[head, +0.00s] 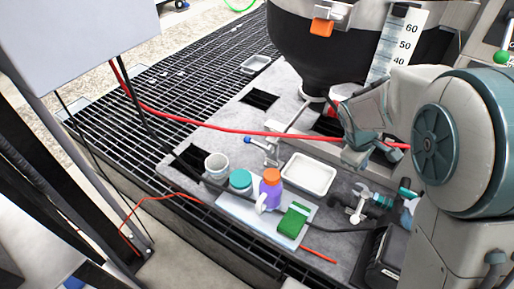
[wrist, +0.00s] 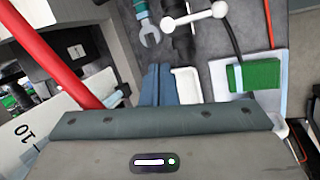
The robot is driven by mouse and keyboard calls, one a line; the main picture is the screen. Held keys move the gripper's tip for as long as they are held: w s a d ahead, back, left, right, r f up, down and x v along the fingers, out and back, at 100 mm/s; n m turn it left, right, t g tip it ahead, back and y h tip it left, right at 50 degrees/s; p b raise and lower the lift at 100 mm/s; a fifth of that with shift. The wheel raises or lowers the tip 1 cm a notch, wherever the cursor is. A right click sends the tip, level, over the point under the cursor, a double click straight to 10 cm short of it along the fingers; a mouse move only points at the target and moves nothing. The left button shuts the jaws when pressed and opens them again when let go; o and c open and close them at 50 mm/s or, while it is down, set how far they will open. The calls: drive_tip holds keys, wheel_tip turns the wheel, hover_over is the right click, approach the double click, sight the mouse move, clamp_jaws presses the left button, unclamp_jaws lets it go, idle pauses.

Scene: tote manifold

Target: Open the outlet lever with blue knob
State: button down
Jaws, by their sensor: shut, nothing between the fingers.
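The outlet lever's blue knob (head: 247,139) shows in the head view, at the left end of a short metal outlet valve (head: 268,150) below the black tank. The knob and its valve are not visible in the wrist view. My gripper (head: 352,160) is to the right of the knob, beyond the white tray's right edge, and apart from the lever. In the wrist view its two blue-grey fingers (wrist: 157,68) are together with nothing between them.
A red hose (head: 220,127) crosses in front of the tank. A white-knobbed valve (head: 357,207) lies right.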

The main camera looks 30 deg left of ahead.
drive_tip(key=w+a+f+n+t, duration=0.2)
drive_tip(key=a+f+n, duration=0.25)
drive_tip(key=a, duration=0.45)
drive_tip(key=n+t+y, duration=0.3)
drive_tip(key=n+t, duration=0.4)
drive_tip(key=n, duration=0.9)
approach(258, 145)
drive_tip(key=s+a+f, duration=0.1)
drive_tip(key=s+a, duration=0.1)
drive_tip(key=p+x, duration=0.1)
drive_tip(key=x, duration=0.9)
drive_tip(key=shift+a+f+p, duration=0.15)
drive_tip(key=shift+f+p, duration=0.1)
drive_tip(key=shift+p, duration=0.1)
drive_tip(key=shift+s+a+g, duration=0.15)
drive_tip(key=shift+s+g, duration=0.05)
drive_tip(key=shift+g, duration=0.1)
